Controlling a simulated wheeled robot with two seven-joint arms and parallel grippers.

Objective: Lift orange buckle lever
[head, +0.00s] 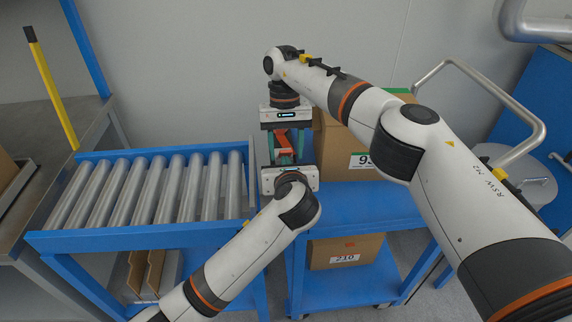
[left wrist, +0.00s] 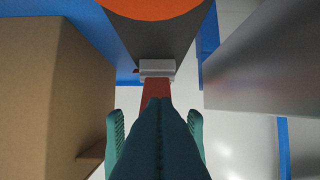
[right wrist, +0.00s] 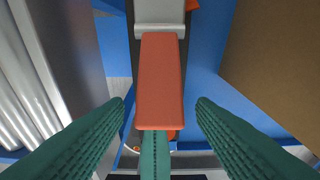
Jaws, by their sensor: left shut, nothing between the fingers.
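The orange buckle lever (head: 282,138) lies between my two facing grippers in the head view. In the right wrist view the lever (right wrist: 160,80) runs down from a grey metal clasp (right wrist: 159,14). My right gripper (right wrist: 162,108) is open, one teal finger on each side of the lever's near end, with gaps to both. My left gripper (left wrist: 158,104) is shut and empty, its tips at the lever (left wrist: 154,90). In the right wrist view the left fingers show just below the lever's end; whether they touch it is hidden.
A roller conveyor (head: 150,158) is close on the left. A cardboard box (head: 345,140) stands close on the right, on a blue cart (head: 375,205). A lower box (head: 345,252) sits on the shelf beneath. Room between conveyor and box is narrow.

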